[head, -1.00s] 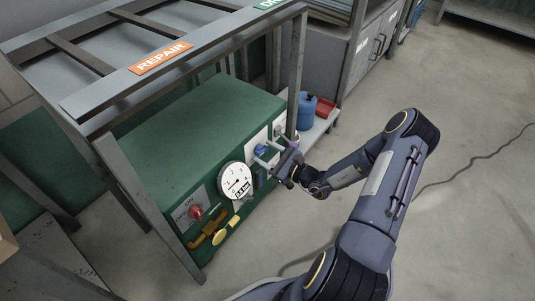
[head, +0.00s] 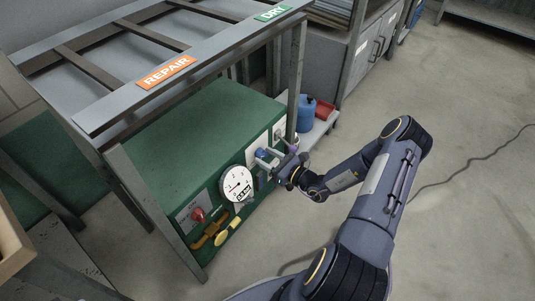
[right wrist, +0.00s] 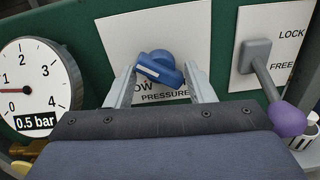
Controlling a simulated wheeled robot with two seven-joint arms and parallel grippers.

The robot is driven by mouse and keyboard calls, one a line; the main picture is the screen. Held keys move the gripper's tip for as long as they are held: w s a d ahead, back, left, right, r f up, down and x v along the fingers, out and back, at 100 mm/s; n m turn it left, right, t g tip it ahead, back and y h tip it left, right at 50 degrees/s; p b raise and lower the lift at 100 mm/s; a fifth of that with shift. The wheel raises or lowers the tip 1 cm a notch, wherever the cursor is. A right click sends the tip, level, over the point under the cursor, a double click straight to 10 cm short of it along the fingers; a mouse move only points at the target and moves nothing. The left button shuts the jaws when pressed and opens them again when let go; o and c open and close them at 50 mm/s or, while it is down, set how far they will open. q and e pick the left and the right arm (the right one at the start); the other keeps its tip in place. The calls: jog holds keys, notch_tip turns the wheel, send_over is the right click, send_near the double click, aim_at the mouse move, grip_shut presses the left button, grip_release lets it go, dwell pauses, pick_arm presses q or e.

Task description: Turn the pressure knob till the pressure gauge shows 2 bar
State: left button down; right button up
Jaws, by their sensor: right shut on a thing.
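The blue pressure knob (right wrist: 158,68) has a white mark on its grip and sits on a white plate with "LOW" and "PRESSURE" partly readable. It also shows in the head view (head: 261,153). My right gripper (right wrist: 160,82) is shut on the knob, one finger on each side. In the head view the gripper (head: 268,159) reaches the green unit's front from the right. The round white pressure gauge (right wrist: 35,85) is left of the knob. Its display reads 0.5 bar and its red needle points left, a little above 0. The gauge also shows in the head view (head: 236,184).
A grey lever (right wrist: 258,62) with a purple ball end stands right of the knob, by LOCK and FREE labels. A red switch (head: 198,215) and yellow handles (head: 229,231) are lower left on the green unit (head: 190,145). A grey frame stands over the unit.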

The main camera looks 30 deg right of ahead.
jog(key=m+p, duration=0.1)
jog(key=m, duration=0.2)
jog(key=shift+d+r+m+p, duration=0.1)
jog(key=shift+d+m+p, duration=0.05)
jog(key=shift+m+p, duration=0.85)
jog(key=shift+m, duration=1.2)
jog(key=shift+f, duration=0.2)
jog(key=o, duration=0.9)
jog(key=shift+s, duration=0.1)
jog(key=p+v, duration=0.1)
jog(key=v, duration=0.6)
jog(key=shift+s+p, duration=0.3)
jog(key=shift+s, duration=0.05)
